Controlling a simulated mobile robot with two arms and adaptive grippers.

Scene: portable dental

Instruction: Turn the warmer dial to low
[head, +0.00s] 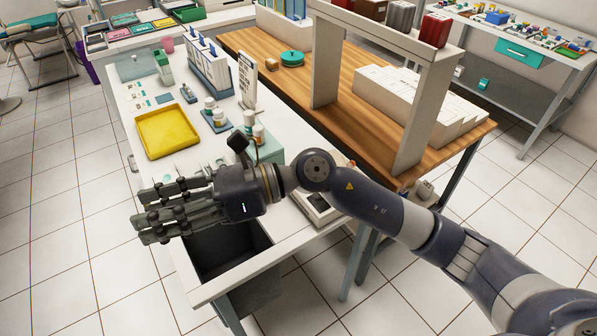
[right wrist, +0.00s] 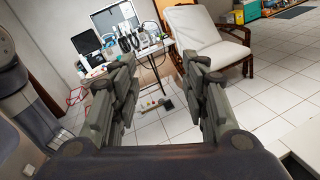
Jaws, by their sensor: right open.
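My right gripper (head: 142,216) reaches across the near end of the white worktop in the head view, pointing left, open and empty, above the dark basin. Its spread fingers also show in the right wrist view (right wrist: 158,72), with nothing between them. A teal box with white bottles (head: 270,151) stands just behind my right wrist; it may be the warmer, but I cannot make out a dial. A small whitish device (head: 318,207) on the worktop's edge is partly hidden under my right arm, and its controls are unclear. My left gripper is in neither view.
A wooden bench (head: 395,150) with a white shelf frame (head: 412,115) borders the right side. Tiled floor is free at left.

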